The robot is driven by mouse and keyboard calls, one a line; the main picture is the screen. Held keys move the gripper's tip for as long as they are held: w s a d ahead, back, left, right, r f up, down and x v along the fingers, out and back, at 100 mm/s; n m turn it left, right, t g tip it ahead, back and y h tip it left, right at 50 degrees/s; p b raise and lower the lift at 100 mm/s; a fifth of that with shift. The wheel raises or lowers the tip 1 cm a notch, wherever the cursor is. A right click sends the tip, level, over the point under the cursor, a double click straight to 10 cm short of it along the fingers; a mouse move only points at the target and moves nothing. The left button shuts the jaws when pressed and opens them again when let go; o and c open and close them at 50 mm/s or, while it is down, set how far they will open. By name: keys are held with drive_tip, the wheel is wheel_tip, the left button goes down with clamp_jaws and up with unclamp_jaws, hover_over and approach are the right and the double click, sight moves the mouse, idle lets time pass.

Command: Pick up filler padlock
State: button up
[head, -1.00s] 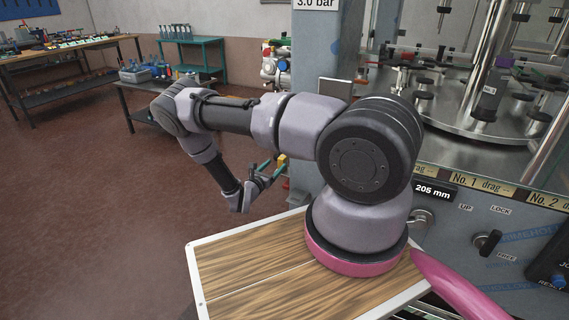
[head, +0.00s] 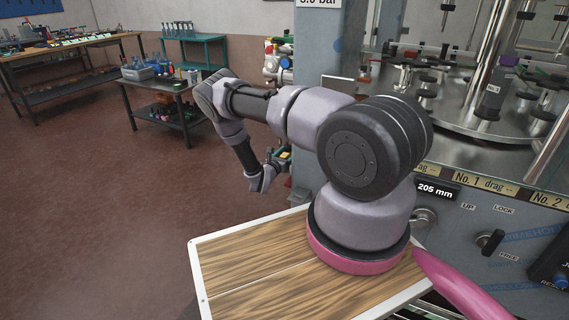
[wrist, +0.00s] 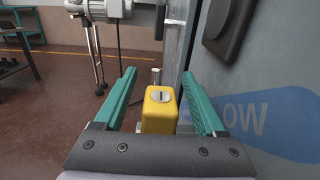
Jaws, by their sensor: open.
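The filler padlock (wrist: 160,110) has a yellow body with a keyhole face toward me and a grey metal shackle beyond it. In the wrist view it lies between the two green fingers of my gripper (wrist: 160,98), with a gap on each side. The gripper is open. In the head view my gripper (head: 282,156) is beside the grey column, partly hidden behind my arm; only a small bit of yellow shows there. What the shackle hangs on is hard to make out.
A motor on thin legs (wrist: 105,10) stands beyond. Work tables (head: 165,95) stand at the back left. The brown floor (head: 110,210) on the left is clear.

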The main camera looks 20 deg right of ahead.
clamp_jaws()
